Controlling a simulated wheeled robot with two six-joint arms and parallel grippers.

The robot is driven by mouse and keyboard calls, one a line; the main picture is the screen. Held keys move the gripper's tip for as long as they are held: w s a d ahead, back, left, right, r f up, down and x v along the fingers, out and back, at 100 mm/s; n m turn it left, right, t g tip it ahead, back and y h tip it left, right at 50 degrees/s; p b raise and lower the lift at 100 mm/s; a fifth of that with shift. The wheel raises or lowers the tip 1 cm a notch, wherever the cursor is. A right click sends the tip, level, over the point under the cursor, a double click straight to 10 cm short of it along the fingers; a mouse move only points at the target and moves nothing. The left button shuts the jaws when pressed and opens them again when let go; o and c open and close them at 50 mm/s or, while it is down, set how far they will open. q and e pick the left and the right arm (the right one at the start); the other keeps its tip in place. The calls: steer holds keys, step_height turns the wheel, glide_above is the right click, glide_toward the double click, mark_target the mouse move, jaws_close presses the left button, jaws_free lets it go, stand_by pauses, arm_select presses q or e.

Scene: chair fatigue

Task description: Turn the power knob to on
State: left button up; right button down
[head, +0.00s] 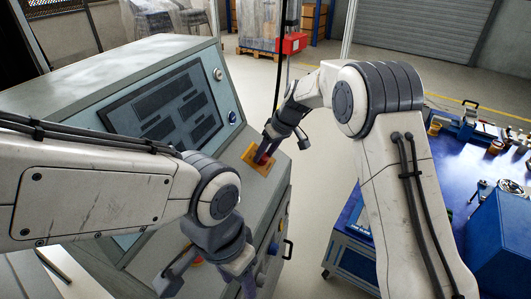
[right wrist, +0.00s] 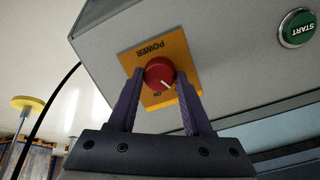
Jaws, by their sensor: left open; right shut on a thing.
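The red power knob (right wrist: 159,73) sits on a yellow plate (right wrist: 182,51) marked POWER, which appears upside down in the right wrist view. Its white pointer line slants toward the lower right, near small lettering on the plate's lower part. My right gripper (right wrist: 158,84) is shut on the knob, with one purple finger on each side of it. In the head view, my right gripper (head: 266,153) is over the yellow plate (head: 250,162) on the console and mostly hides the knob. My left gripper (head: 208,283) is open and empty at the bottom, in front of the console.
The grey console (head: 120,62) has a dark screen (head: 165,105) and side buttons. A green START button (right wrist: 297,27) is right of the knob in the wrist view. A blue workbench (head: 465,165) with tools stands at right. Open floor lies behind.

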steer(key=shift+r+m+p, duration=0.15)
steer(key=shift+m+p, duration=1.05)
steer(key=m+p, duration=0.2)
steer(key=shift+m+g, duration=0.3)
steer(key=shift+g, duration=0.1)
steer(key=m+p, duration=0.2)
steer(key=m, duration=0.1)
steer(key=shift+w+d+y, duration=0.1)
steer(key=shift+y, duration=0.3)
steer(key=shift+f+m+g+p, duration=0.15)
steer(key=shift+m+p, duration=0.2)
steer(key=shift+m, duration=0.45)
steer(key=shift+f+m+g+p, duration=0.15)
steer(key=shift+m+p, duration=0.2)
steer(key=shift+m, duration=0.45)
steer(key=shift+r, duration=0.1)
steer(key=shift+c, duration=1.7)
jaws_free()
steer(key=shift+r, duration=0.1)
